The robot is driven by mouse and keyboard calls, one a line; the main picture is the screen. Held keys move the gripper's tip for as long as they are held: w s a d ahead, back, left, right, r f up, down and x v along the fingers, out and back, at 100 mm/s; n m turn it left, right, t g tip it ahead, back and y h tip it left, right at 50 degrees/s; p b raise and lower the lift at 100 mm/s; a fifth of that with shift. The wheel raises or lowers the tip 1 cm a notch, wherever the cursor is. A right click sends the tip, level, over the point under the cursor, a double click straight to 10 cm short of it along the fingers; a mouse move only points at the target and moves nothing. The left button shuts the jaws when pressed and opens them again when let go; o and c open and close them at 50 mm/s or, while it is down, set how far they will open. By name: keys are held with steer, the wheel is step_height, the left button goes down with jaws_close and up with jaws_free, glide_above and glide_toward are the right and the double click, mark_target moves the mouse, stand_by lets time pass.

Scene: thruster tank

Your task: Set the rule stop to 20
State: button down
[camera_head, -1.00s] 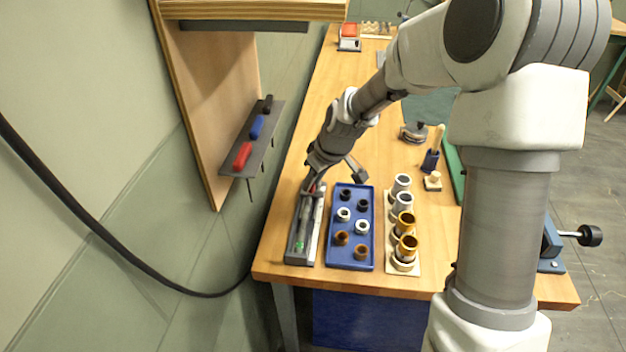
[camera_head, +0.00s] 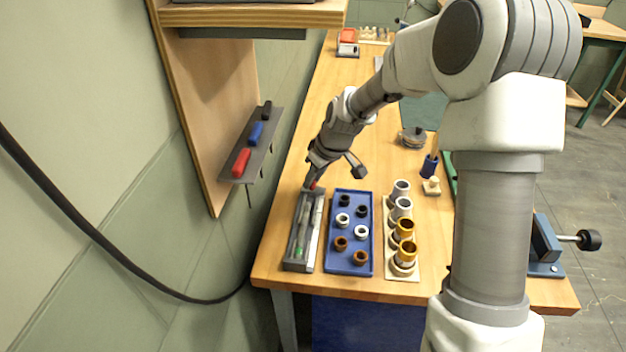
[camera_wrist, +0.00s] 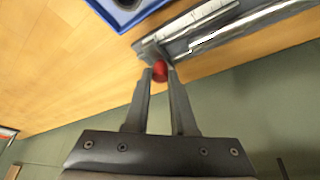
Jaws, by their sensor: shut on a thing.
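The rule stop fixture is a long grey channel (camera_head: 291,253) at the left edge of the bench, with a bright rule strip along it. A small green mark (camera_head: 299,251) shows near its near end. In the wrist view the grey fixture (camera_wrist: 207,27) runs to the upper right. A red knob (camera_wrist: 160,71) sits at its end. My gripper (camera_wrist: 159,74) is shut on the red knob, with one finger on each side. In the head view my gripper (camera_head: 313,184) is at the fixture's far end. The scale numbers are too small to read.
A blue tray (camera_head: 348,266) with several dark, white and brown rings lies right of the fixture. Beside it a pale rack (camera_head: 401,273) holds several grey and gold sleeves. A wall shelf (camera_head: 241,171) with coloured handles is at left. Bare bench lies beyond the tray.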

steer(key=c, duration=0.7)
jaws_free()
steer(key=shift+c, duration=0.2)
steer(key=shift+r, duration=0.1)
steer(key=p+v, duration=0.1)
steer(key=v, duration=1.6)
steer(key=shift+d+p, duration=0.15)
steer(key=shift+p, duration=0.25)
steer(key=shift+s, duration=0.15)
steer(key=s+d+r+m+h+p, duration=0.1)
steer(key=s+d+r+m, duration=0.1)
steer(key=s, duration=0.6)
steer(key=s+d+r+m+t+h, duration=0.1)
steer(key=s+d+r+m, duration=0.1)
steer(key=s, duration=0.7)
steer(key=s+d+r+m+t+p, duration=0.1)
steer(key=s+r+m, duration=0.2)
steer(key=s, duration=0.5)
steer(key=shift+s+d+r+m+h+p, duration=0.2)
steer(key=shift+d+r+m+h+p, duration=0.1)
steer(key=shift+d+m+h, duration=0.15)
